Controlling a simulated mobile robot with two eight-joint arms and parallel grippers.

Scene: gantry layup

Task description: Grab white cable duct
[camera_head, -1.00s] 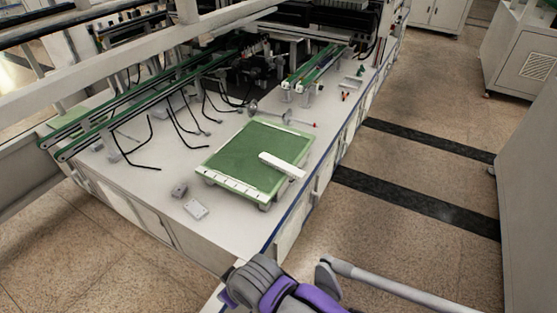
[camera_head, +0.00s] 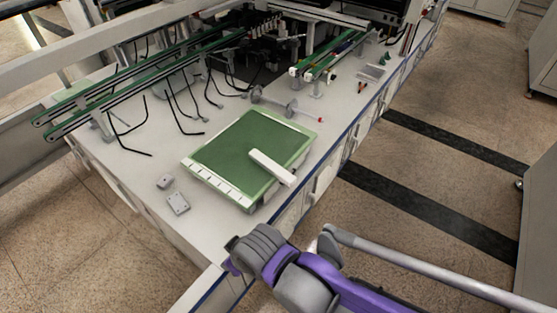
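The white cable duct (camera_head: 272,167) is a short white bar lying on the green board (camera_head: 235,145). It lies at a slant, with its lower right end at the board's right edge. The board has a pale rim with white strips along its front side and rests on the white bench. A purple and grey arm part of mine shows at the bottom, below and apart from the board. I cannot make out gripper fingers on it. Neither of my grippers shows clearly, and nothing is seen touching the duct.
Two small grey blocks (camera_head: 178,203) lie on the bench (camera_head: 130,180) left of the board. A grey shaft with discs (camera_head: 287,107) lies behind it. Green rails (camera_head: 140,85) and black cables stand at the back left. Open floor (camera_head: 425,190) with dark strips lies right.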

